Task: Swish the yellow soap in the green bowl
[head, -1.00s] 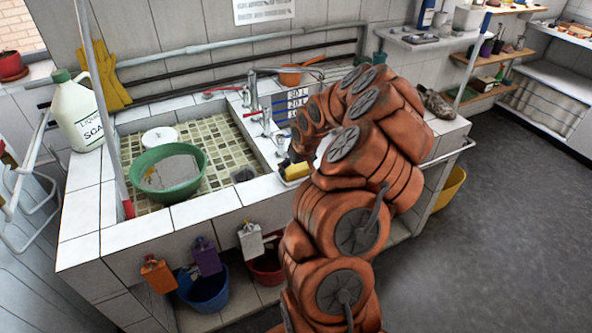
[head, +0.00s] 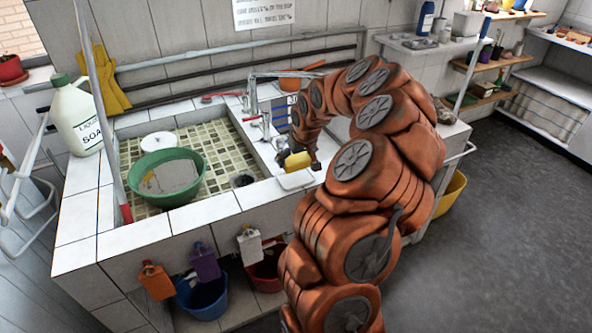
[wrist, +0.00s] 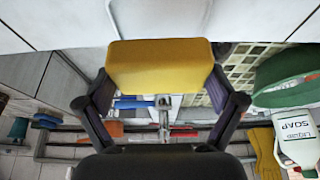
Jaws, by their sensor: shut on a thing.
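The yellow soap (head: 297,161) is held just above the white soap dish (head: 296,180) at the front right of the sink. In the wrist view the soap (wrist: 160,66) is a yellow block spanning the space between my two fingers. My gripper (wrist: 160,82) is shut on it, one finger at each end. In the head view my arm partly hides the gripper (head: 306,158). The green bowl (head: 165,202) sits in the tiled basin to the left, apart from the soap, with greyish liquid inside. It shows in part at the right of the wrist view (wrist: 285,92).
A white round thing (head: 159,140) lies behind the bowl. Taps (head: 265,125) stand at the basin's right side. A liquid soap jug (head: 77,118) stands on the left ledge, beside an upright pole (head: 100,110).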

